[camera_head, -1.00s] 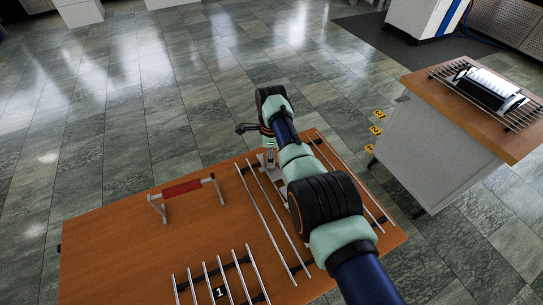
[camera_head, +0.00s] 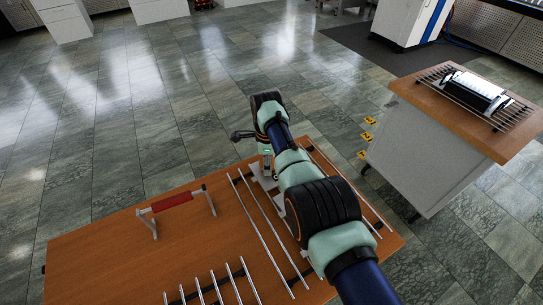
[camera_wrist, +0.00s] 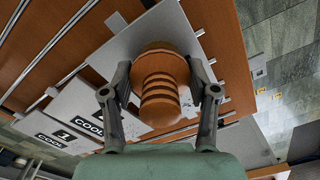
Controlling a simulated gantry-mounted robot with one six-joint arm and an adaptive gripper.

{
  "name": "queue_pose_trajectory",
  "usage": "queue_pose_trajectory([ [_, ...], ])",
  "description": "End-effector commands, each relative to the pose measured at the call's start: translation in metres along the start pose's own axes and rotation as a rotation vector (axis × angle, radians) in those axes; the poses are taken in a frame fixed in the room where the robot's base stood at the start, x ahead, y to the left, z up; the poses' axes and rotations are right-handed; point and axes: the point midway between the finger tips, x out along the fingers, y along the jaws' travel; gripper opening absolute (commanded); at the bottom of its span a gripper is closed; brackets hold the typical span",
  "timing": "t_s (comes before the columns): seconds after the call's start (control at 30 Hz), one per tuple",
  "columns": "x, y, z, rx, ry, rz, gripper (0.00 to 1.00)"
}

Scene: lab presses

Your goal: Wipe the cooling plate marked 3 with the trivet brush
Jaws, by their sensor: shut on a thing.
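In the wrist view my gripper (camera_wrist: 160,78) is shut on the brown, ribbed handle of the trivet brush (camera_wrist: 160,95), one finger on each side. The brush's underside is hidden. Another pale plate (camera_wrist: 85,108), also with a COOL label and a number tag, lies lower left. In the head view my gripper (camera_head: 266,165) is small and partly hidden by my arm, over a pale plate (camera_head: 258,187) on the rods.
The wooden table (camera_head: 110,245) carries metal rod racks (camera_head: 258,235) and a red-handled stand (camera_head: 172,204) at left. A separate cabinet (camera_head: 425,165) at right bears a rack with a black and white device (camera_head: 475,92). The table's left part is mostly clear.

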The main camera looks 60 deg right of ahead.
Motion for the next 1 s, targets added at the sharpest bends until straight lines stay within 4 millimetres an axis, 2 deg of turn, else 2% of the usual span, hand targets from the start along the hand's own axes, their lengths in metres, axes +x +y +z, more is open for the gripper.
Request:
queue_pose_trajectory([
  [0.03,-0.005,0.004,0.005,-0.002,0.000,0.003,0.31],
  [0.13,-0.004,0.007,0.011,-0.001,0.000,0.003,0.31],
  [0.4,-0.002,0.010,0.017,-0.001,0.000,0.001,0.31],
  [0.7,0.000,0.024,0.039,0.000,0.000,0.002,0.31],
  [1.0,0.002,0.025,0.040,0.001,0.000,0.003,0.31],
])
